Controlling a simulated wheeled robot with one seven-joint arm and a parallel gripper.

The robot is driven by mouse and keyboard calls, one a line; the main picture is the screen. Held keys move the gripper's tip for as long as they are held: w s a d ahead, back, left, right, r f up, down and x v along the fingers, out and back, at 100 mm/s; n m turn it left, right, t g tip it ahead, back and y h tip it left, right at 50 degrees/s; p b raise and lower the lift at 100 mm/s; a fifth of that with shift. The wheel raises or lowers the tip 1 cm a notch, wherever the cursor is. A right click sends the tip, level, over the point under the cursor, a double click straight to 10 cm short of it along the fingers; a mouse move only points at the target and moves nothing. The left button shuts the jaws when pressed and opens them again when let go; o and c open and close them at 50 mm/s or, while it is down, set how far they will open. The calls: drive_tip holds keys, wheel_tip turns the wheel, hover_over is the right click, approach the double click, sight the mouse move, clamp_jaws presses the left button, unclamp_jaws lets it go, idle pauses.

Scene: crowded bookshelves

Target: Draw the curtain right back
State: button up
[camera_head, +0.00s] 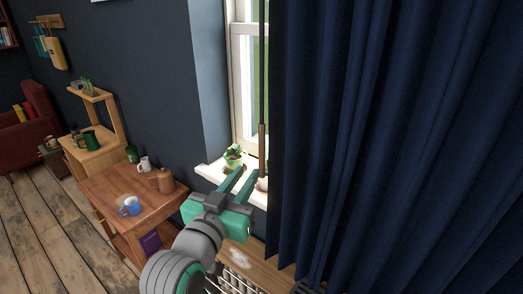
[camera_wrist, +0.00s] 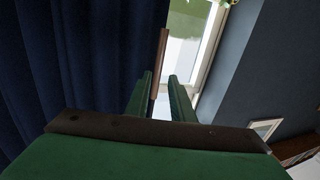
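The dark blue curtain (camera_head: 390,130) hangs in folds over the right half of the head view, covering part of the window (camera_head: 246,80). It fills the left of the wrist view (camera_wrist: 65,65). A thin brown rod (camera_head: 262,145) hangs at the curtain's left edge; in the wrist view the rod (camera_wrist: 161,62) reaches down between the fingers as seen. My teal gripper (camera_head: 241,177) is open, fingers pointing toward the rod, just left of its lower end. In the wrist view both fingers (camera_wrist: 160,92) stand apart. I cannot tell whether either touches the rod.
The windowsill (camera_head: 212,172) holds a potted plant (camera_head: 233,156) close by my gripper, and a small pale pot (camera_head: 263,184). Wooden floor is clear at lower left.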

sight(261, 152)
drive_tip(key=x, duration=0.7)
drive_tip(key=r+x, duration=0.1)
drive_tip(key=x, duration=0.2)
drive_tip(key=shift+w+d, duration=0.25)
clamp_jaws()
